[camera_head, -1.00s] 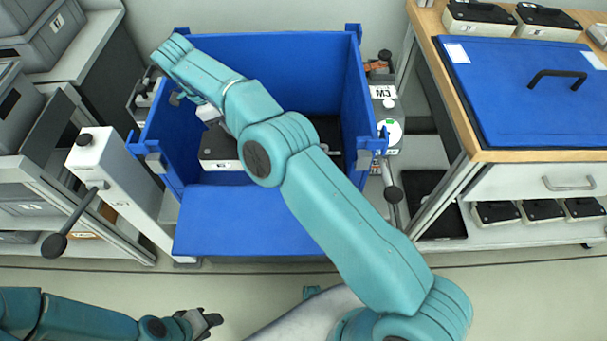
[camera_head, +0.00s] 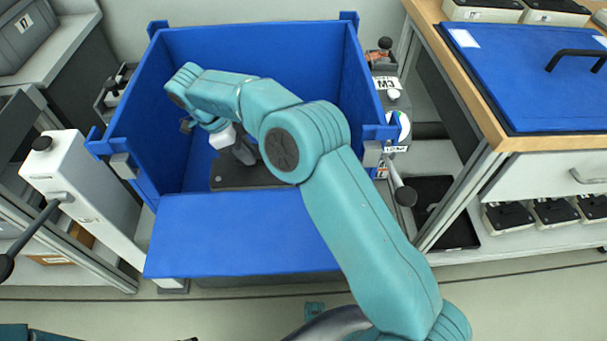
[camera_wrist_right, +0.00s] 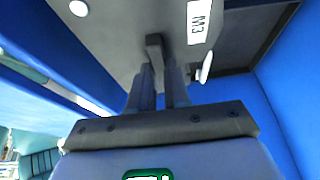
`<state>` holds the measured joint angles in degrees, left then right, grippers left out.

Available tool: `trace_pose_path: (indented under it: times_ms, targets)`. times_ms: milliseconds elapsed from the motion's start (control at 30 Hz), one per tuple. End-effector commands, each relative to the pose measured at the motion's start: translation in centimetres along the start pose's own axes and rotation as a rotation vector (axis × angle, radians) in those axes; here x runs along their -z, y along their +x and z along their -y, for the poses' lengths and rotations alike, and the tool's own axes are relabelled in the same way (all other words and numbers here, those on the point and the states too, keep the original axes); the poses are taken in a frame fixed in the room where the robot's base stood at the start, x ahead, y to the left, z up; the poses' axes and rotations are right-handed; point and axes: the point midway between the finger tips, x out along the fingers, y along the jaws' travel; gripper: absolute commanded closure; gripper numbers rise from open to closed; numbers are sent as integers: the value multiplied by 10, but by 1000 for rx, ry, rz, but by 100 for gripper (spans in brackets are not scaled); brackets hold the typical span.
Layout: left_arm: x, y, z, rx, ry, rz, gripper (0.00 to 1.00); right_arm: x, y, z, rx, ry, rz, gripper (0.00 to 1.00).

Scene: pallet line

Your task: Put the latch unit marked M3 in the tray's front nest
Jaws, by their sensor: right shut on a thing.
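My right gripper (camera_wrist_right: 163,85) is shut on a dark grey upright handle, close in front of it in the right wrist view. The handle stands on a grey plate-like unit (camera_wrist_right: 120,25) with a white label reading M3 and two white round knobs. In the head view my right arm reaches into a blue open-fronted crate (camera_head: 200,240). The right fingertips (camera_head: 240,152) are partly hidden there by my wrist. A dark grey plate (camera_head: 235,178) with a white dot lies under them. I cannot make out the tray's front nest. My left gripper is out of view.
Blue walls close the crate's back and sides; its front flap lies low. A white post (camera_head: 85,190) with a dark lever stands at left. Further right is a wooden bench (camera_head: 470,115) with a blue lid.

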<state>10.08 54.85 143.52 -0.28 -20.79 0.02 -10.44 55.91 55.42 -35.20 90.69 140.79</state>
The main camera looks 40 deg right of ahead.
Motion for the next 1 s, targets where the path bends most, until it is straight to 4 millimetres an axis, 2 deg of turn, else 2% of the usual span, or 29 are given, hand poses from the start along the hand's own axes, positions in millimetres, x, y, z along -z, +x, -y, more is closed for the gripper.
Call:
trace_pose_path:
  times_ms: [100,300,533,600,867,1000]
  targets:
    - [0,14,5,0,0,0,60,32,17,1,-1,4,-1,100]
    - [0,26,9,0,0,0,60,82,37,2,0,4,0,100]
    - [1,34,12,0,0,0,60,126,54,2,0,1,-1,100]
    - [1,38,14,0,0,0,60,117,66,2,-1,-3,-2,100]
    - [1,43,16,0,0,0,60,109,84,2,-1,-2,-2,100]
    - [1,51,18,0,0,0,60,99,108,2,-2,-2,-3,100]
